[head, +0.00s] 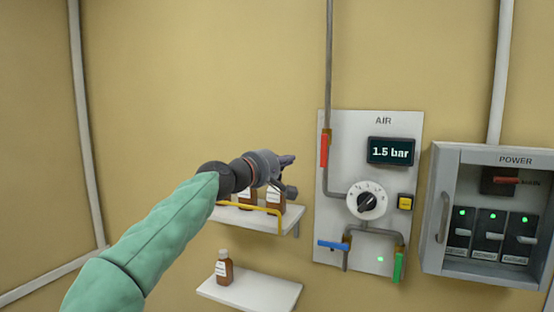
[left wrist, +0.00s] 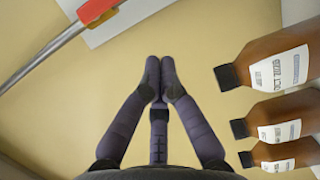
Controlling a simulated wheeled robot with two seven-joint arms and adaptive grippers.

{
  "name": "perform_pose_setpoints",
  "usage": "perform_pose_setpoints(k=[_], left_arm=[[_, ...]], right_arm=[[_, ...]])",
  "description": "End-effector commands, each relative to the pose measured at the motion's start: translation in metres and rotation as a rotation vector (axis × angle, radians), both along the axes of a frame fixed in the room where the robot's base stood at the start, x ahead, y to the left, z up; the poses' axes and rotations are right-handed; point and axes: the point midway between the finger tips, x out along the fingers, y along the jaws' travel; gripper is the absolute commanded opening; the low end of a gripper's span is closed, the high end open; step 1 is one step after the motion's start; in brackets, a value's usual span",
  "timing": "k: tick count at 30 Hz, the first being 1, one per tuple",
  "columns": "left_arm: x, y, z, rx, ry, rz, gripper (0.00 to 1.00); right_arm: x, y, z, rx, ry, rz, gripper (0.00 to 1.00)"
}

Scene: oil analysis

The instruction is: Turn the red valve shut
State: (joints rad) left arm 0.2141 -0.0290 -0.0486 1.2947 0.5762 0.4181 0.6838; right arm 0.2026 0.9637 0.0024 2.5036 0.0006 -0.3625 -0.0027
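The red valve handle (head: 324,150) stands upright along the thin grey pipe at the left edge of the AIR panel (head: 400,130). It also shows at the top left of the left wrist view (left wrist: 97,10). My left gripper (head: 289,160) is in front of the wall, to the left of the red handle and apart from it. In the left wrist view its fingertips (left wrist: 160,66) come together with nothing between them. Part of the gripper is hidden behind its own wrist in the head view. My right gripper is not in view.
Brown bottles (head: 274,198) stand on the upper shelf (head: 270,222) with a yellow rail, close to my gripper. A lower shelf (head: 250,290) holds one bottle. The panel has a dial (head: 367,201), a blue handle (head: 333,246) and a green handle (head: 398,267). A POWER box (head: 470,150) is at right.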

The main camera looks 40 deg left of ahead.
Motion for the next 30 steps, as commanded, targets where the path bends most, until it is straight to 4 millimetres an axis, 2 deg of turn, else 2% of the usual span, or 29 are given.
perform_pose_setpoints(k=[1, 5, 9, 15, 30], left_arm=[[0.011, -0.001, 0.001, -0.001, 0.002, -0.002, 0.0], [0.033, -0.001, 0.001, -0.002, 0.003, -0.001, 0.0], [0.036, -0.022, 0.003, -0.001, 0.0, -0.003, 0.0], [0.04, -0.036, 0.001, -0.001, 0.001, 0.001, 0.0], [0.04, -0.039, -0.001, -0.005, 0.0, 0.001, 0.0]], right_arm=[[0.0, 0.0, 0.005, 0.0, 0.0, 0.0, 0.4], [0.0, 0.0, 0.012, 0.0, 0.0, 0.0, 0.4], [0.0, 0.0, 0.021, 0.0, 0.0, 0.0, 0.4], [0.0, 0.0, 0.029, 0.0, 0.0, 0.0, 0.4], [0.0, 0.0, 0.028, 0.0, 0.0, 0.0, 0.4]])
